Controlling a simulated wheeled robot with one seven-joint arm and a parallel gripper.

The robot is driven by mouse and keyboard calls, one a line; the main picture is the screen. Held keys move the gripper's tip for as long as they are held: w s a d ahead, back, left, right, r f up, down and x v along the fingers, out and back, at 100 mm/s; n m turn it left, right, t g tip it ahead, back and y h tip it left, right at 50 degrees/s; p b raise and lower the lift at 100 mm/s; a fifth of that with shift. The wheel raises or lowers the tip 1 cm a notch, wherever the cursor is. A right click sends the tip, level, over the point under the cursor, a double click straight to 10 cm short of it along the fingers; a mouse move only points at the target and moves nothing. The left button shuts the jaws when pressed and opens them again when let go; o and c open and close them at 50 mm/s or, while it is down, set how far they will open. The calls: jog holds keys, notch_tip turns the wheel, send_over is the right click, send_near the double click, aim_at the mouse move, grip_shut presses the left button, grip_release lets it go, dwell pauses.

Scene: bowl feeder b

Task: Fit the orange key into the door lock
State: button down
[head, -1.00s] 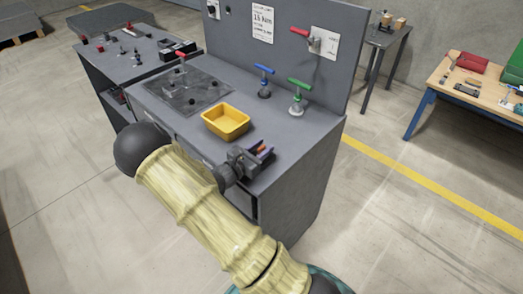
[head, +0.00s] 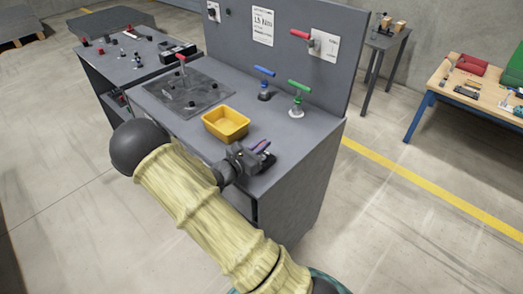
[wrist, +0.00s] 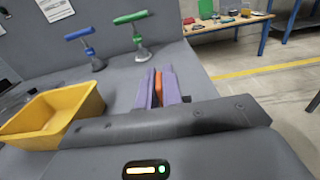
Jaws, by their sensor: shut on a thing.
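My gripper (head: 262,147) is low over the right front part of the grey bench top in the head view. In the wrist view its purple fingers (wrist: 170,86) are closed on the orange key (wrist: 158,86). Only a narrow orange strip of the key shows between the fingers; its shape is hidden. In the head view I cannot make out the key. I cannot pick out the door lock for certain in either view.
A yellow bin (head: 226,123) stands left of my gripper, also in the wrist view (wrist: 48,118). Behind are blue-handled (head: 264,82) and green-handled (head: 297,98) valves. Bench top between gripper and valves is clear.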

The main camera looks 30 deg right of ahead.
notch_tip(320, 180, up, 8)
jog(key=shift+f, duration=0.15)
dwell(0.6)
